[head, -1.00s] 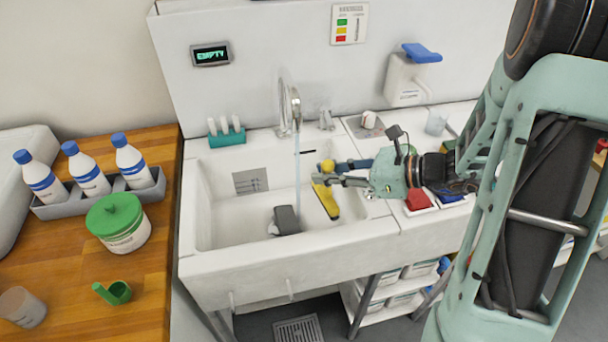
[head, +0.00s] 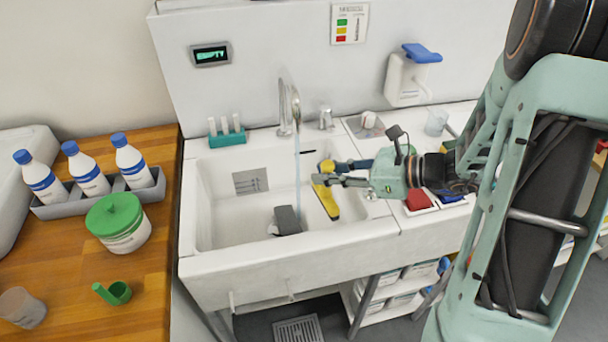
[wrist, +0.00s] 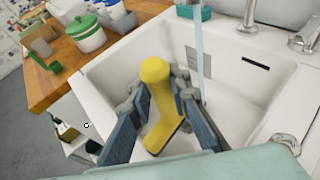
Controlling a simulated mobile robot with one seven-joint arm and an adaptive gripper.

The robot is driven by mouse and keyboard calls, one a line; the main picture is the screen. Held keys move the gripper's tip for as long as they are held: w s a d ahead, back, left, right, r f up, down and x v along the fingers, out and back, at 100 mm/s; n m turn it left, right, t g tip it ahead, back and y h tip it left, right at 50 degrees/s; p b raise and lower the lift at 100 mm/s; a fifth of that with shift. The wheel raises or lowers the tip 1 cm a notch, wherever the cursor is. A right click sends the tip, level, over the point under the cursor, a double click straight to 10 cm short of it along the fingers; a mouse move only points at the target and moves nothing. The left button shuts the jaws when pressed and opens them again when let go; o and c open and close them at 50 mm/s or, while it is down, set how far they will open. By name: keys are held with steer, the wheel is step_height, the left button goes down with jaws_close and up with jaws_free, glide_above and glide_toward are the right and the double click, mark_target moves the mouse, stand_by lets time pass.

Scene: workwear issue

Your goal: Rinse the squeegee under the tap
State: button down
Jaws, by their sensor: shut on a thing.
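The yellow squeegee (head: 329,203) with a dark edge is held over the right part of the white sink (head: 222,207). My gripper (head: 324,172) is shut on it; in the wrist view the fingers (wrist: 157,92) close on both sides of the yellow squeegee (wrist: 155,74). The tap (head: 294,106) is running. Its water stream (head: 298,170) falls just left of the squeegee in the head view and appears apart from it. The stream also shows in the wrist view (wrist: 199,50).
A dark grey block (head: 287,220) lies in the sink below the stream. A teal rack (head: 227,137) stands on the back rim. Several bottles (head: 132,160) and a green-lidded tub (head: 118,225) stand on the wooden counter at left. Red and blue items (head: 417,200) lie right of the sink.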

steer(key=shift+s+r, duration=0.1)
steer(key=shift+r, duration=0.05)
steer(key=s+d+r+p, duration=0.2)
steer(key=s+r+p, duration=0.1)
steer(key=s, duration=0.1)
steer(key=shift+d+r, duration=0.3)
steer(key=shift+r, duration=0.1)
steer(key=shift+s, duration=0.15)
stand_by(0.6)
